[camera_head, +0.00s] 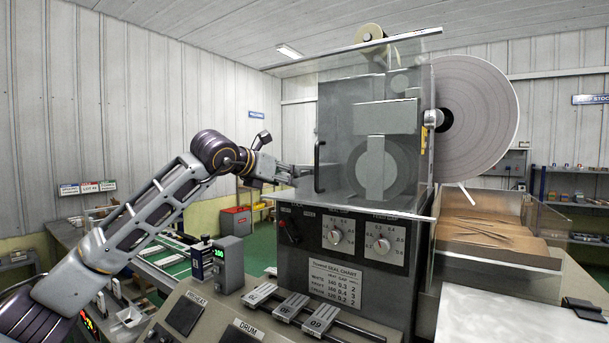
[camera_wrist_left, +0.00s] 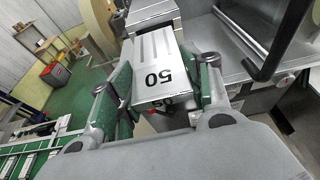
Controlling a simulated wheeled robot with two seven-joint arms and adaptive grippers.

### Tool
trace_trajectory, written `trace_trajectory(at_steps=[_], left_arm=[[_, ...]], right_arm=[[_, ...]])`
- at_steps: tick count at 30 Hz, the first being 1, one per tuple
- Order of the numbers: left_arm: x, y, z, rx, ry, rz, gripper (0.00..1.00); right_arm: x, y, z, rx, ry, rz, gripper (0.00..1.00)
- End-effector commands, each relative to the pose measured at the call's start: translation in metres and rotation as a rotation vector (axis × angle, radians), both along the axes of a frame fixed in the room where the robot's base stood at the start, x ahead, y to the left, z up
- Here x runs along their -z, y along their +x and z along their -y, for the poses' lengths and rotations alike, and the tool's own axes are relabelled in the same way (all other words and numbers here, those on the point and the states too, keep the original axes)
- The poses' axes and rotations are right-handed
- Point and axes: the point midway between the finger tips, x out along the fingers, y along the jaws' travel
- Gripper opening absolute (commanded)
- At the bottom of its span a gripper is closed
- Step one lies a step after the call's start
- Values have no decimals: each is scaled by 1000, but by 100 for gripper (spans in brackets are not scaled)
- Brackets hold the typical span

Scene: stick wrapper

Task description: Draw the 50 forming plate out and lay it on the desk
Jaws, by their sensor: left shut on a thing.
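The 50 forming plate (camera_wrist_left: 153,62) is a pale metal plate with grooves and a black "50" on its near end. In the left wrist view it lies between the two green-padded fingers of my left gripper (camera_wrist_left: 163,90), which is shut on it. Its far end meets a grey metal part (camera_wrist_left: 150,12) of the machine; I cannot tell how much is inside. In the head view my left gripper (camera_head: 284,173) is at the left side of the wrapping machine (camera_head: 345,250), and the plate is too small to make out. The desk (camera_head: 190,312) is in front. My right gripper is not in view.
Several labelled plates (camera_head: 291,306) sit on a dark rail at the front of the machine. A small box with a green display (camera_head: 229,262) stands left of them. A clear guard with a black handle (camera_head: 319,166) is close to my left gripper.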

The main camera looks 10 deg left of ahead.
Motion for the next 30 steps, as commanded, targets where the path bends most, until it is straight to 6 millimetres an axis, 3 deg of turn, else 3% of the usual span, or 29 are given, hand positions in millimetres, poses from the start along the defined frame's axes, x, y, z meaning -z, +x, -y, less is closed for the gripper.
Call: trace_trajectory(at_steps=[1, 30], left_arm=[[0, -2, -1, 0, -1, 3, 21], [0, -45, -17, 0, -1, 4, 21]], right_arm=[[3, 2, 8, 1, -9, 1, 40], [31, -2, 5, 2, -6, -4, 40]])
